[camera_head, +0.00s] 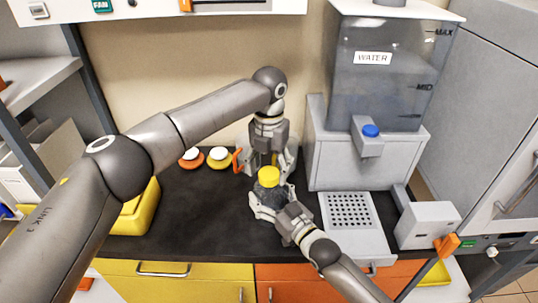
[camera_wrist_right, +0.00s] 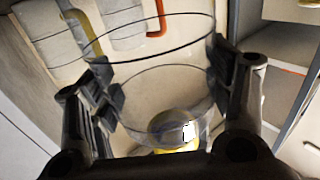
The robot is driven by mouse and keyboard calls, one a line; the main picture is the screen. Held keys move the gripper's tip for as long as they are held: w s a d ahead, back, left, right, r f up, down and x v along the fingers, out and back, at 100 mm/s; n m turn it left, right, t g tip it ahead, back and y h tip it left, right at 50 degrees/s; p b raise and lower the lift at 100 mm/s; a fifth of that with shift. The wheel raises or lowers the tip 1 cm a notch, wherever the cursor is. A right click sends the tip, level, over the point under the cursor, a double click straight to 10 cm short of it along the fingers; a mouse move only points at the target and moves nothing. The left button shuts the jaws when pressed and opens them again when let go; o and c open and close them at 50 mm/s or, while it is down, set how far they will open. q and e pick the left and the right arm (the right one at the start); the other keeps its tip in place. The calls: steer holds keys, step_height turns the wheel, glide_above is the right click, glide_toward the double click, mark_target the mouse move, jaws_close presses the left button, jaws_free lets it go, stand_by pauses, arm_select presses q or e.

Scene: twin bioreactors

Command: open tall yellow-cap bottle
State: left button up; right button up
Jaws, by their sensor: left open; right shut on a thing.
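The tall bottle (camera_head: 268,189) stands upright near the middle of the dark worktop, with its yellow cap (camera_head: 269,175) on top. My right gripper (camera_head: 270,203) is shut around the bottle's body, below the cap. In the right wrist view, clear curved walls of the bottle (camera_wrist_right: 150,95) lie between the two fingers of that gripper (camera_wrist_right: 165,85). My left gripper (camera_head: 264,160) points down from above, just behind and over the cap, and is open. Whether its fingers touch the cap cannot be told. The bottle's lower part is partly hidden by my right gripper.
A grey water dispenser (camera_head: 375,75) with a blue button stands at the right, with a perforated tray (camera_head: 349,211) in front. Two low white-topped containers, orange (camera_head: 191,158) and yellow (camera_head: 219,157), stand left of the bottle. A yellow bin (camera_head: 134,212) is further left. The front worktop is mostly clear.

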arm_select(q)
steer(key=shift+f, duration=0.8)
